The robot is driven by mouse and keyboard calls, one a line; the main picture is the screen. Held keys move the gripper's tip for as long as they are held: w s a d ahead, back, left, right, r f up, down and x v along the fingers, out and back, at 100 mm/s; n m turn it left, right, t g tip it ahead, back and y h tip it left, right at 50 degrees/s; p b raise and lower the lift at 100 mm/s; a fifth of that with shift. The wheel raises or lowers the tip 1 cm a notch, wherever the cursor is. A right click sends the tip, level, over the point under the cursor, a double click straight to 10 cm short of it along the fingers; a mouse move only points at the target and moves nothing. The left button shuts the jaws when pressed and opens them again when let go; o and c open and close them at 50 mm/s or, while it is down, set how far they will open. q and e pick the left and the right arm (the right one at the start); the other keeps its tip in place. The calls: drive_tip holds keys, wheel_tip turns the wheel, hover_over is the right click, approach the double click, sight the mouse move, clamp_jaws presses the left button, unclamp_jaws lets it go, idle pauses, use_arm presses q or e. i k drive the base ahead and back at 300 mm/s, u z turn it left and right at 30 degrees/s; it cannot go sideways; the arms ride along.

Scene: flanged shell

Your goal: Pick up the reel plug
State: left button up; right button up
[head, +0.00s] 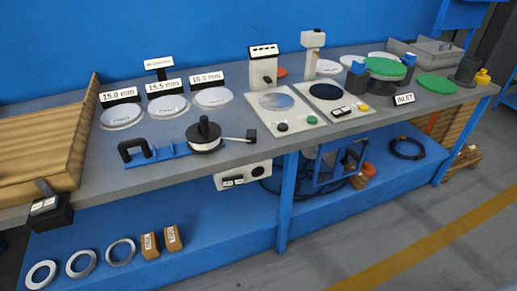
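No part labelled as the reel plug shows. A small reel-like device with a white drum and black knob (204,133) sits on the grey bench. A thin light rod or lead runs right from it to a small black block (251,135), which may be the plug; it is too small to tell. The block lies on the bench near its front edge, with nothing touching it from above. A blue bar (165,152) with a black handle (131,147) lies left of the drum. Neither of my grippers is in view.
The bench (110,180) also holds labelled white discs (168,106), two control panels (283,110) and a green flanged part (386,68). A wooden board (40,150) takes the left end. A grey-white box (243,175) hangs below the front edge. The lower shelf holds rings (80,263).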

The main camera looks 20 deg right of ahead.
sight(251, 135)
drive_tip(key=u, duration=1.05)
drive_tip(key=i, duration=0.9)
drive_tip(key=z, duration=0.6)
